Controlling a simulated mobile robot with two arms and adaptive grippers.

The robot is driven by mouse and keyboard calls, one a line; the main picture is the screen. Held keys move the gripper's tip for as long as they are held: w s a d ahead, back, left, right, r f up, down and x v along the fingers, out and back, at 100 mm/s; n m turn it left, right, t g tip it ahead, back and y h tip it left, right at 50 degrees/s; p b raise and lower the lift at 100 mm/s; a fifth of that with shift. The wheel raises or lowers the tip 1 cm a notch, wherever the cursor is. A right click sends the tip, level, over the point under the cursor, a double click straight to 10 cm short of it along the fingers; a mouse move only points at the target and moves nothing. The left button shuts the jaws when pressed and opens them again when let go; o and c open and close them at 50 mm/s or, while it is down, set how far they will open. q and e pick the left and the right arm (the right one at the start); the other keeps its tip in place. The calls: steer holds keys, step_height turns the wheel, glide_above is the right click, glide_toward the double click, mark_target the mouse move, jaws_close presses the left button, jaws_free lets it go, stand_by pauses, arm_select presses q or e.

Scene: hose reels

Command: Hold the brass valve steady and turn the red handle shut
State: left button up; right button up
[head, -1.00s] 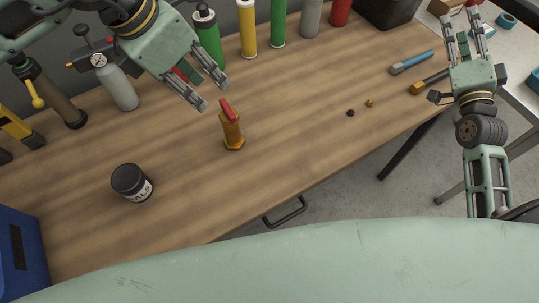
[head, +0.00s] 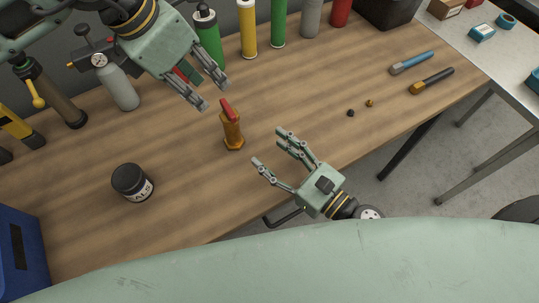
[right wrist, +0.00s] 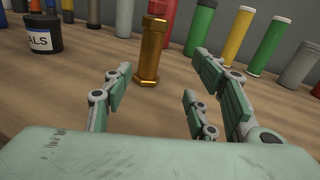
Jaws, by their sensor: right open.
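The brass valve (head: 232,134) stands upright on the wooden workbench, with its red handle (head: 226,109) on top, tilted up to the left. The valve also shows in the right wrist view (right wrist: 151,52), straight ahead between the fingers; there only a bit of the red handle (right wrist: 157,7) shows at the top edge. My left gripper (head: 212,92) is above and just behind the valve, apart from it; its fingers look spread. My right gripper (head: 273,148) is open and empty, to the right of the valve near the bench's front edge, fingers pointing toward it.
A black jar (head: 132,183) stands left of the valve. A grey bottle with a gauge (head: 118,86) and several coloured cylinders line the back. Two chisel-like tools (head: 411,62) and two small pieces (head: 351,113) lie at right. A blue bin (head: 22,255) is at the left edge.

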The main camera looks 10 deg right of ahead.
mark_target(238, 133)
steer(key=shift+s+a+r+m, duration=0.1)
steer(key=shift+s+a+m, duration=0.2)
steer(key=shift+a, duration=0.2)
steer(key=shift+w+a, duration=0.1)
steer(key=shift+a, duration=0.15)
steer(key=x, duration=1.1)
steer(key=shift+w+a, duration=0.2)
steer(key=shift+w, duration=0.05)
jaws_close()
